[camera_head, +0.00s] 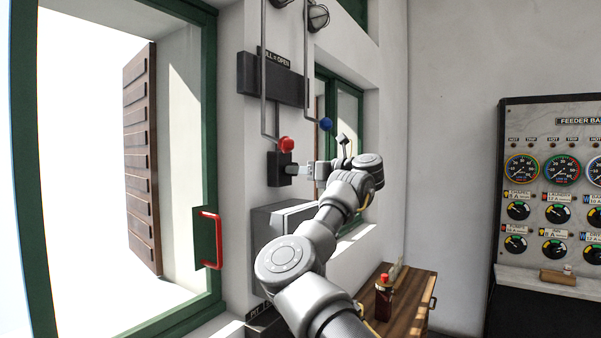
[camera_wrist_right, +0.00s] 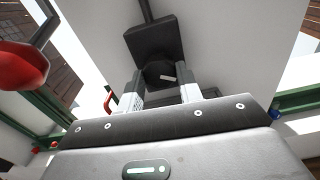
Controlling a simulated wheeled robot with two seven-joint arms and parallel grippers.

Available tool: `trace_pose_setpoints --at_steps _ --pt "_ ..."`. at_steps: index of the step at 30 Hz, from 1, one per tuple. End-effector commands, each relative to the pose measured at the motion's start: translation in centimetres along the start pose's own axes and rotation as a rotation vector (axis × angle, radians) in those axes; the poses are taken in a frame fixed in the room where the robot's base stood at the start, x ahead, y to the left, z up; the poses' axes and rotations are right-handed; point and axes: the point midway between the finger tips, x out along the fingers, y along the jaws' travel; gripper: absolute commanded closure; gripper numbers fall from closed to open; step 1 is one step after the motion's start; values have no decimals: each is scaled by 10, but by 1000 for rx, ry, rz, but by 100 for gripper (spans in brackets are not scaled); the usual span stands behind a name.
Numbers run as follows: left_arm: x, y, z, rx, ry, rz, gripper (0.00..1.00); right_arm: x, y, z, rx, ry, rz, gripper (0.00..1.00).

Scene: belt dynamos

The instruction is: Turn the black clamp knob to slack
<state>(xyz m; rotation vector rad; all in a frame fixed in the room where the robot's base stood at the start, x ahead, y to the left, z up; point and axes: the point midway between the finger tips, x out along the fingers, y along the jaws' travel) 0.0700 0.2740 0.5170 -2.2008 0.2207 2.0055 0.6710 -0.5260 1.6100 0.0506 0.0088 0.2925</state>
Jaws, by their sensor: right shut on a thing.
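The black clamp knob (camera_wrist_right: 157,71) is round with a short white mark on its face. It projects from a square black block (camera_wrist_right: 152,42) on the white wall pier; the block also shows in the head view (camera_head: 275,169). My right gripper (camera_head: 297,169) reaches the block from the right. In the right wrist view its two grey fingers (camera_wrist_right: 161,90) stand either side of the knob, shut on it. The fingers hide the knob's sides, and the knob is hardly visible in the head view. My left gripper is out of view.
A red ball handle (camera_head: 287,145) hangs on a rod just above the block, close to my right gripper. A blue ball handle (camera_head: 326,124) hangs to its right. A grey wall box (camera_head: 265,219) is below.

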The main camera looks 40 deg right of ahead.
Motion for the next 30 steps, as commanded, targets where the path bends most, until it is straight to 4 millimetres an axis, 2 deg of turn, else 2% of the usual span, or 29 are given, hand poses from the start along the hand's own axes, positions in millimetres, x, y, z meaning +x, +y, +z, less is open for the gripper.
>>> trace_pose_setpoints --at_steps 8,18,30 --pt "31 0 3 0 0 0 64 -1 -1 -5 -147 -2 -2 87" --pt "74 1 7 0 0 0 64 -1 0 -5 -461 -2 -2 87" --pt "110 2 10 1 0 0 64 -1 0 -3 -841 -2 -2 87"
